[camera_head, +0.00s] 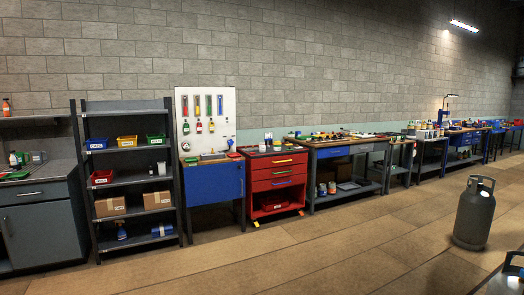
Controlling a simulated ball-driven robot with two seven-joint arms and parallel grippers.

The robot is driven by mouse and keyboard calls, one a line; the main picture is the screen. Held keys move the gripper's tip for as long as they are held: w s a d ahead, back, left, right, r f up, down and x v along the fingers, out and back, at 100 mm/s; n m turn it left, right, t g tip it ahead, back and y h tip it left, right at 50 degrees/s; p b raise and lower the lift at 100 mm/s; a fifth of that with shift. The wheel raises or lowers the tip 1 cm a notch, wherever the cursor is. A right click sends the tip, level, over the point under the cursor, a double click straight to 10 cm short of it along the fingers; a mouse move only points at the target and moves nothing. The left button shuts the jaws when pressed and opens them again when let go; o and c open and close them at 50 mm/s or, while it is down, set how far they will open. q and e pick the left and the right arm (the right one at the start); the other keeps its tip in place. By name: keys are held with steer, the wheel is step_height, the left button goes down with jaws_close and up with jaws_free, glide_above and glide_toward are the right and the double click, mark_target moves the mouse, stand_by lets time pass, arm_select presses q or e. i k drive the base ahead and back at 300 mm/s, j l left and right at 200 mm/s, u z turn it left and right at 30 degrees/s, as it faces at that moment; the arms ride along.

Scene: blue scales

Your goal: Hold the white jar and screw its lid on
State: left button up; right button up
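I cannot make out a white jar with certainty. A small white container (161,168) stands on a middle shelf of the dark shelf rack at the left, too small to tell if it is a jar. No separate lid can be made out. Neither of my grippers is in view.
The rack (139,105) holds coloured bins and cardboard boxes. To its right stand a blue cabinet (215,184), a red drawer cabinet (275,181) and several workbenches. A grey gas cylinder (474,214) stands on the open floor at the right. A dark object is cut off at the lower right corner.

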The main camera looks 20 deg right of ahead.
mark_target(262, 146)
steer(key=i+l+z, duration=0.3)
steer(key=i, duration=0.35)
steer(key=i+l+z, duration=0.3)
steer(key=i, duration=0.35)
steer(key=i+z, duration=0.3)
steer(key=i, duration=3)
steer(key=i+u, duration=0.15)
steer(key=i, duration=0.45)
steer(key=i+l+u, duration=0.2)
steer(key=i, duration=0.45)
steer(key=i+l+u, duration=0.2)
steer(key=i+u, duration=0.2)
steer(key=i+l+u, duration=0.8)
steer(key=i+l, duration=0.05)
steer(key=l, duration=0.05)
